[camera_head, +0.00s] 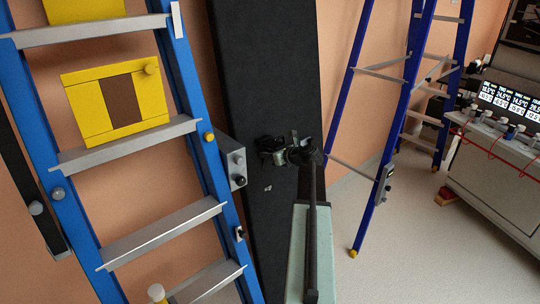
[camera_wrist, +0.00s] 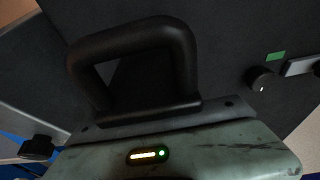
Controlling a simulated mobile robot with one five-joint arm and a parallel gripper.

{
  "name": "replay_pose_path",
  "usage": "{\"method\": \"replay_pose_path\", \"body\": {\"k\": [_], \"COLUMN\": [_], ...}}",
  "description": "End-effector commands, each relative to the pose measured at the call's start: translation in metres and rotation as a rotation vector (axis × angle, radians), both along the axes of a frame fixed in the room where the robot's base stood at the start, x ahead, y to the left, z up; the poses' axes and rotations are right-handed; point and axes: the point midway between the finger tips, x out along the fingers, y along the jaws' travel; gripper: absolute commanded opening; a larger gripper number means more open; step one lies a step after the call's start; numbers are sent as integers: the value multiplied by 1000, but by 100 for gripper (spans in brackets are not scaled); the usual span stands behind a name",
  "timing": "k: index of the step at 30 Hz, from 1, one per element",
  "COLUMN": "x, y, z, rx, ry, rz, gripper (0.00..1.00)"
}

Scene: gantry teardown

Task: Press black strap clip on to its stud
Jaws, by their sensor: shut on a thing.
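My gripper (camera_head: 290,153) is a dark shape in front of the tall black panel (camera_head: 265,80) in the head view. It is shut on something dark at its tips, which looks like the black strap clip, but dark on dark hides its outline. A round black knob with a pale dot (camera_wrist: 262,79) stands on a dark surface at the right of the wrist view; another black knob (camera_wrist: 37,148) is at the lower left. I cannot tell whether either is the stud. The fingertips cannot be made out in the wrist view.
A blue ladder-like frame (camera_head: 185,75) with grey rungs and yellow boxes (camera_head: 88,105) stands left. A grey box with knobs (camera_head: 234,163) sticks out beside my gripper. A blue stepladder (camera_head: 400,110) and a bench with displays (camera_head: 500,165) stand right.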

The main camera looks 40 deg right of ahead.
Motion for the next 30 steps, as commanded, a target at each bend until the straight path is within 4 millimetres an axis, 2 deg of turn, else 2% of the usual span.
{"method": "replay_pose_path", "body": {"k": [3,4,6,15,19,30], "x": [4,4,4,3,-3,-63], "y": [-1,-1,-1,-1,0,5], "z": [-1,-1,-1,0,3,30], "rx": [0,0,-1,0,0,0], "ry": [0,0,0,0,0,-1], "rz": [-1,-1,-2,-1,-2,-3], "gripper": [0,33,53,53,53,53]}}
